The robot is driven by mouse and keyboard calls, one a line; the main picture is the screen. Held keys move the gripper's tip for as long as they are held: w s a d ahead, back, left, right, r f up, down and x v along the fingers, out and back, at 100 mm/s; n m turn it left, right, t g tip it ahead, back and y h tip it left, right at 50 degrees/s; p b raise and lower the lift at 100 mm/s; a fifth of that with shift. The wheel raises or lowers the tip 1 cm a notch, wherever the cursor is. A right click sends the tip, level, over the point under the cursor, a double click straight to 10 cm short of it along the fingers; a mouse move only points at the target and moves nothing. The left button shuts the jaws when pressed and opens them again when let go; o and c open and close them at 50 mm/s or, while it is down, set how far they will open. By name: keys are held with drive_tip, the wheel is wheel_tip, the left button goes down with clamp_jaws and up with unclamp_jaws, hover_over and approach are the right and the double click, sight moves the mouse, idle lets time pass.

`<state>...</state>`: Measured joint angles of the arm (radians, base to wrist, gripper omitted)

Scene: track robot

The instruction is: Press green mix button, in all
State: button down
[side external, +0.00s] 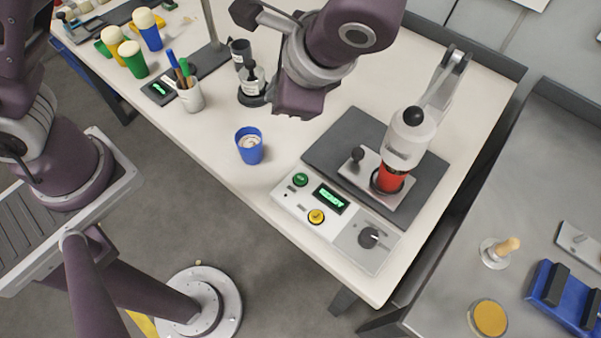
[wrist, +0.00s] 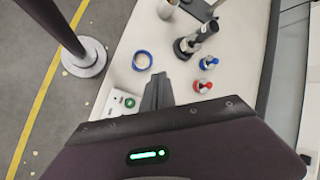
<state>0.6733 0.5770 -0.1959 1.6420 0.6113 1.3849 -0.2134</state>
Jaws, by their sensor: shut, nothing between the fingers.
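The green button (side external: 300,180) is on the upper left of a white control panel (side external: 290,200), left of a lit green display (side external: 331,198). In the wrist view the green button (wrist: 129,102) lies just left of my gripper's fingers (wrist: 158,78). The fingers are shut together with nothing between them. In the side view my gripper (side external: 299,108) is above the table, up and behind the panel, apart from the button. A red container (side external: 390,179) is under the white mixer head (side external: 411,135).
A yellow button (side external: 316,216) and a dark knob (side external: 369,238) are on the same panel. A blue cup (side external: 249,147) stands close to its left. A pen cup (side external: 189,97) and colored bottles (side external: 133,60) are farther left. A grey bench (side external: 450,270) is at right.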

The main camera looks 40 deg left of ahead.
drive_tip(key=m+t+y, duration=0.1)
drive_tip(key=m+y, duration=0.1)
hover_over(303, 182)
wheel_tip(303, 182, down, 7)
drive_tip(key=shift+f, duration=0.1)
drive_tip(key=shift+f, duration=4.4)
drive_tip(key=shift+f, duration=0.4)
drive_tip(key=shift+f, duration=0.4)
drive_tip(key=shift+r, duration=0.8)
